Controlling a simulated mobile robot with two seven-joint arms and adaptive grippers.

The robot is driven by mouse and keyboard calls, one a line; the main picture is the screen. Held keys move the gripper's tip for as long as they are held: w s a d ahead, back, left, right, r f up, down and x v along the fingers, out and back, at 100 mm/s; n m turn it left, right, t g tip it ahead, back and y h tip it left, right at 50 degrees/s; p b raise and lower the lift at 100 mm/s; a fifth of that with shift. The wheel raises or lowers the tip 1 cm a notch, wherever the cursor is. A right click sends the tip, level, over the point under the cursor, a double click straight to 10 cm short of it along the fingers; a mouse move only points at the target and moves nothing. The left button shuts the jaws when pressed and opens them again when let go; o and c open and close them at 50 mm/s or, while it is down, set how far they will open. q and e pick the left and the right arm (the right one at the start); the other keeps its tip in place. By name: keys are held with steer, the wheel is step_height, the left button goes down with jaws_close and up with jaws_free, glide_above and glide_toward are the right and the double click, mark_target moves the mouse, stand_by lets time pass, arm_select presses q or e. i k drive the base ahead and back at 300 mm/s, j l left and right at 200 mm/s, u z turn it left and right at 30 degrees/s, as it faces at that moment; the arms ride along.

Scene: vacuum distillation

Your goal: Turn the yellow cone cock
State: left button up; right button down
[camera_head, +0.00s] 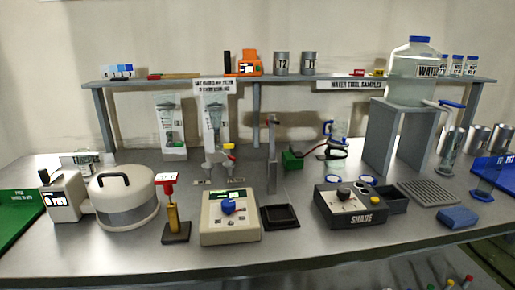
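A small yellow piece (228,146), which looks like the yellow cone cock, sits on the right side of a clear upright apparatus (212,125) left of the middle of the table. A small red part (232,157) is just below the yellow piece. The apparatus stands in front of a white labelled panel (214,86). The exact angle of the cock is too small to tell. Neither of my grippers is in view, and nothing is seen touching the cock.
In front of the apparatus stand a beige box with a blue knob (228,207) and a yellow post with a red top (172,215). A round white vessel (123,196) is to the left. A grey post (272,160) stands to the right. A shelf (300,82) runs behind.

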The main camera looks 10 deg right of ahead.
mark_target(231, 146)
steer(key=i+l+u, duration=0.15)
steer(key=i, duration=0.3)
steer(key=i+l+u, duration=0.1)
steer(key=i, duration=0.35)
steer(key=l, duration=0.1)
